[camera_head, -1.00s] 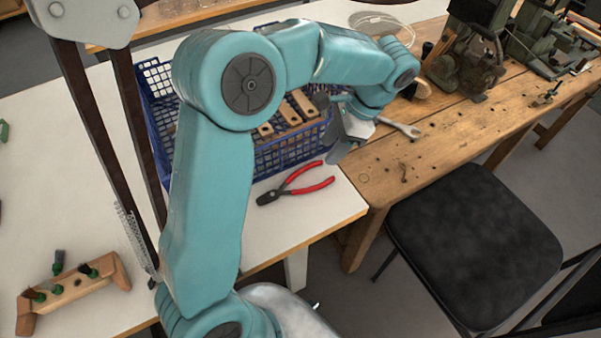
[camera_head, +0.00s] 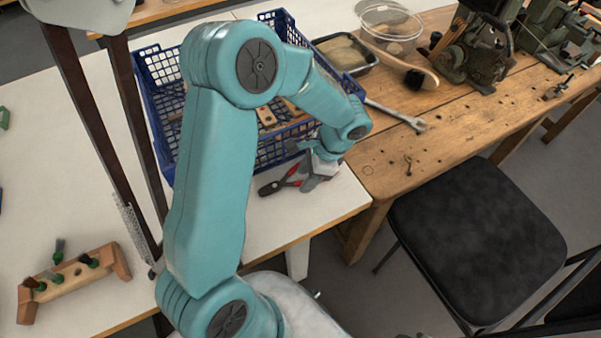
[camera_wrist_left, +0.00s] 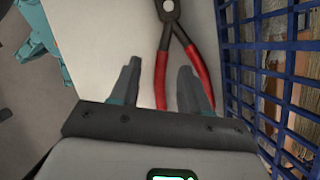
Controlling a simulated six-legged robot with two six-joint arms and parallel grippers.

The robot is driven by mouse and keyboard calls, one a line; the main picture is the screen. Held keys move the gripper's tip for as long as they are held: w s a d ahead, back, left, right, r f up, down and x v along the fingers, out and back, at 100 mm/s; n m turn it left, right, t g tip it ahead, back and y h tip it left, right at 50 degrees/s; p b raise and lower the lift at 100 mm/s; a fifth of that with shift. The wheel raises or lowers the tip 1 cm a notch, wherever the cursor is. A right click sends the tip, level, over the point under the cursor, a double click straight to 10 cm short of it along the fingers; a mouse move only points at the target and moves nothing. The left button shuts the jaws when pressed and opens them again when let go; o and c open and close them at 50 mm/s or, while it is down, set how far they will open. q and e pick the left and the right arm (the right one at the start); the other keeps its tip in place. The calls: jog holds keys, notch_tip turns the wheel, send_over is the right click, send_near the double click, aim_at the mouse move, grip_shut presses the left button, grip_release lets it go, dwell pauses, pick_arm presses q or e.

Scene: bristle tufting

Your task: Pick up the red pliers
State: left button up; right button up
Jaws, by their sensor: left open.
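The red pliers (camera_head: 279,184) lie on the white table in front of the blue crate, with their dark head to the left. In the head view my left gripper (camera_head: 309,182) is over their handle end and hides part of the handles. In the left wrist view the pliers (camera_wrist_left: 162,77) lie ahead of the gripper, with the dark head at the top and the red handles spread toward me. My left gripper (camera_wrist_left: 157,82) is open there, with both handles showing between or near its fingers. Whether the fingers touch the handles I cannot tell. My right gripper is not in view.
The blue crate (camera_head: 170,155) with wooden pieces stands right behind the pliers; its wall is close on the right in the left wrist view. A wrench (camera_head: 397,115) lies on the wooden bench at right. A wooden rack (camera_head: 75,277) stands front left.

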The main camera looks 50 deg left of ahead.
pick_arm(q)
jog(key=shift+w+a+f, duration=0.1)
jog(key=shift+a+f, duration=0.1)
jog(key=shift+f, duration=0.5)
jog(key=shift+s+d+r, duration=0.1)
jog(key=shift+s+r, duration=0.05)
jog(key=shift+s, duration=0.1)
jog(key=shift+w, duration=0.15)
grip_shut()
